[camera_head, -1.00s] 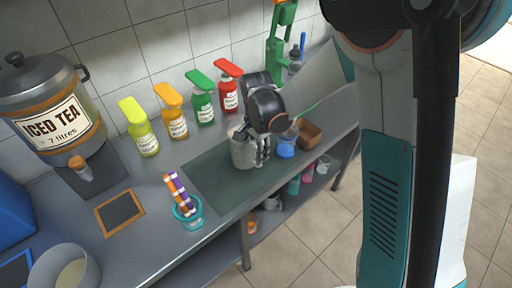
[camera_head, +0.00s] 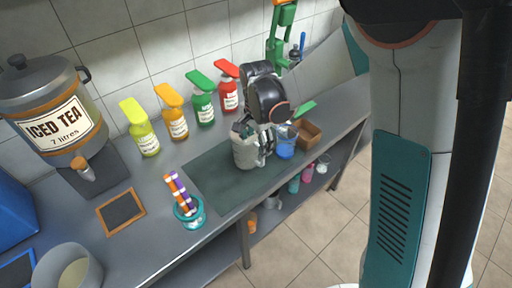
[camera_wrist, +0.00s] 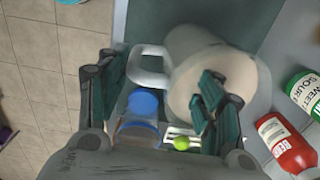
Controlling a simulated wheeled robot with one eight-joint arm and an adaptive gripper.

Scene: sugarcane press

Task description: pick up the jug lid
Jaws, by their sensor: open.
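A pale grey jug (camera_head: 244,153) stands on the dark green mat (camera_head: 215,178). In the wrist view the jug (camera_wrist: 190,48) shows its white handle (camera_wrist: 147,66) at left. A cream round top (camera_wrist: 240,76), which looks like the jug lid, faces the camera, partly covered by one finger. My gripper (camera_head: 262,148) is at the jug's right side in the head view and hides part of its top. In the wrist view my gripper (camera_wrist: 160,90) is open, one finger left of the handle and the other over the cream top. Contact cannot be told.
Several syrup bottles, including a red one (camera_head: 229,96), line the wall. A teal cup of striped straws (camera_head: 190,218) stands near the front edge. The mat's left part is clear.

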